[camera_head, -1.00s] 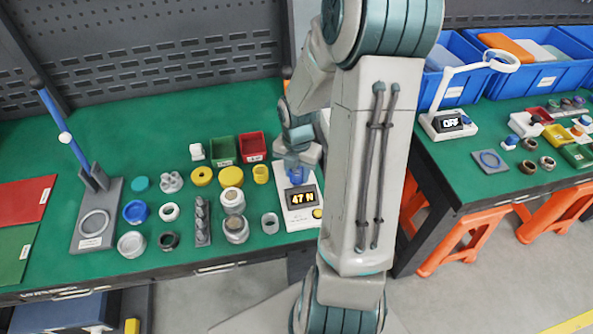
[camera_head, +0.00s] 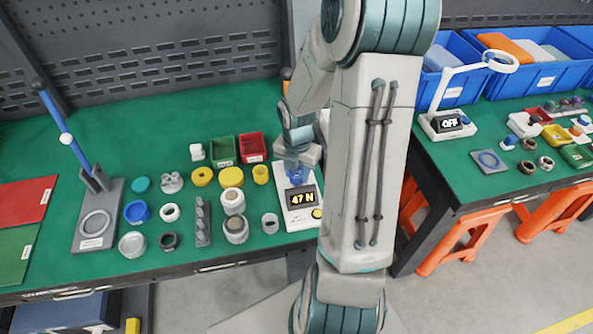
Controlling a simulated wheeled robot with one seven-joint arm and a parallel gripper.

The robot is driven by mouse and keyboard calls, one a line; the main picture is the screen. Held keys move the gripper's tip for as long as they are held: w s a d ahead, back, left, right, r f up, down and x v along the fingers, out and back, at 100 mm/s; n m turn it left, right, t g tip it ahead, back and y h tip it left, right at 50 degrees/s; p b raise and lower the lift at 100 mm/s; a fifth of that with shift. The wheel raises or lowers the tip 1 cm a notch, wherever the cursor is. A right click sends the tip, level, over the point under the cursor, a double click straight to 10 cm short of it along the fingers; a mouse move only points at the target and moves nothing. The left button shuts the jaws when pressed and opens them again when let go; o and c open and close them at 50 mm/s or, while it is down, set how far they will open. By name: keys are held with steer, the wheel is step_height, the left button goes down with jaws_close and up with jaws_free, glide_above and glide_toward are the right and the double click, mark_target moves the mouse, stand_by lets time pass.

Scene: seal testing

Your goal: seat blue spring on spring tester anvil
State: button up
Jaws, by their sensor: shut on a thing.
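The spring tester (camera_head: 295,212) is a white device near the right end of the left green bench, with a display that reads 47 N. The blue spring (camera_head: 298,180) shows as a small blue patch at the tester's back end, just above the display. My gripper (camera_head: 296,166) points down over that end, shut on the blue spring. The anvil is hidden, so I cannot tell whether the spring touches it. My forearm covers the area just right of the tester.
Yellow rings (camera_head: 231,177), a green bin (camera_head: 224,150) and a red bin (camera_head: 251,146) stand left of the tester. A grey ring (camera_head: 270,222) sits close on its left. A lever press (camera_head: 97,222) stands farther left. Another bench with a magnifier lamp (camera_head: 449,124) is at right.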

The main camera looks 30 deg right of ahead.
steer(key=shift+f, duration=0.4)
steer(key=o, duration=1.1)
steer(key=shift+c, duration=0.2)
steer(key=shift+r, duration=0.15)
steer(key=shift+r+p, duration=2.4)
steer(key=shift+p, duration=0.2)
